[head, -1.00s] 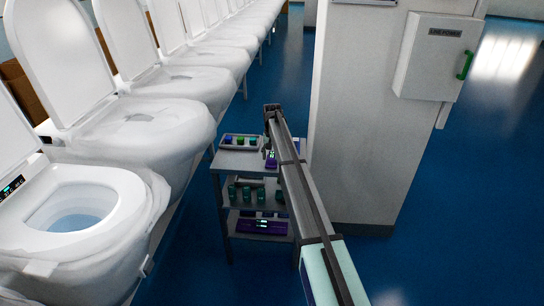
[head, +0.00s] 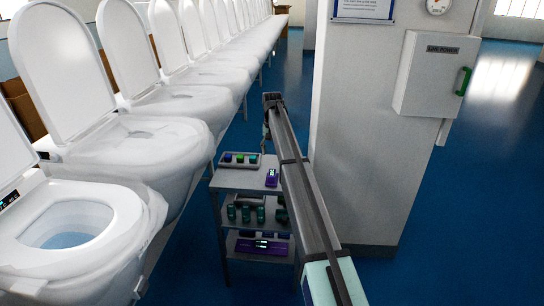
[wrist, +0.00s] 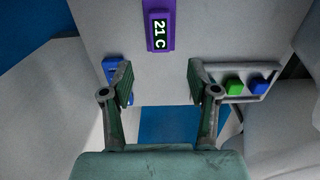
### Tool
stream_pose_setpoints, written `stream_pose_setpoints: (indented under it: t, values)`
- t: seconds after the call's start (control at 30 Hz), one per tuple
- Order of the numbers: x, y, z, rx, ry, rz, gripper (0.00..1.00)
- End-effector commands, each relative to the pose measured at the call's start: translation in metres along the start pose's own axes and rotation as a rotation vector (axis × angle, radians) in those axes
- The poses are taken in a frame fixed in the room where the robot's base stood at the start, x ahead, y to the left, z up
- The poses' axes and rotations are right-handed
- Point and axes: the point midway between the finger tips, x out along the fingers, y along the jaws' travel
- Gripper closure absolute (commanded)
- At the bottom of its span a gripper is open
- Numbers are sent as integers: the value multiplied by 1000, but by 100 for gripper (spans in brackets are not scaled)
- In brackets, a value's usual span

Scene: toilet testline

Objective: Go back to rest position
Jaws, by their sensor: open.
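My gripper (wrist: 160,90) is open and empty in the wrist view, its two green-padded fingers spread apart above the cart's top. A purple device (wrist: 161,25) with a lit display reading 21 C lies on the cart top beyond the fingertips, apart from them. In the head view the purple device (head: 271,177) lies on the top shelf of the grey cart (head: 227,181), beside my arm. My arm reaches forward over the cart's right side. The gripper end is small and dark there, so its fingers are unclear.
A tray (head: 240,166) with coloured blocks sits on the cart top. Lower shelves hold green cylinders (head: 246,213) and another purple device (head: 258,246). A row of toilets (head: 130,150) stands left. A pillar with a power box (head: 433,75) stands close right. Blue floor lies open beyond.

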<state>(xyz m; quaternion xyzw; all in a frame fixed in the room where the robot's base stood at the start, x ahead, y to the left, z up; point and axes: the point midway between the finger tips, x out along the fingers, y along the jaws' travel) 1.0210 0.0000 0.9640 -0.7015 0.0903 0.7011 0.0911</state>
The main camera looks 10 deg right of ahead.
Motion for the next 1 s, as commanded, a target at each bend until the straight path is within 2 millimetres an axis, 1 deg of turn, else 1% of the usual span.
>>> stream_pose_setpoints:
  t: [0.23, 0.3, 0.37, 0.47, 0.57, 0.6, 0.67, 0.7, 0.77, 0.8, 0.87, 0.9, 0.97, 1.0]
  values:
    - [0, 0, 0, 0, 0, 0, 40]
    - [4, 1, 3, -1, 0, 0, 40]
    - [11, 3, 10, -5, -1, 0, 40]
    - [37, 9, 34, -16, -3, 1, 40]
    - [76, 19, 72, -35, -4, 1, 40]
    - [94, 24, 91, -45, -4, 1, 40]
    - [122, 32, 121, -61, -4, 1, 40]
    - [140, 38, 143, -72, -4, 1, 40]
    - [166, 46, 175, -89, -4, 1, 40]
    - [182, 52, 197, -100, -4, 1, 40]
    - [204, 61, 231, -118, -3, 1, 40]
    - [218, 67, 254, -129, -2, 1, 40]
    - [237, 76, 289, -148, -2, 1, 40]
    - [248, 83, 313, -159, -2, 1, 40]
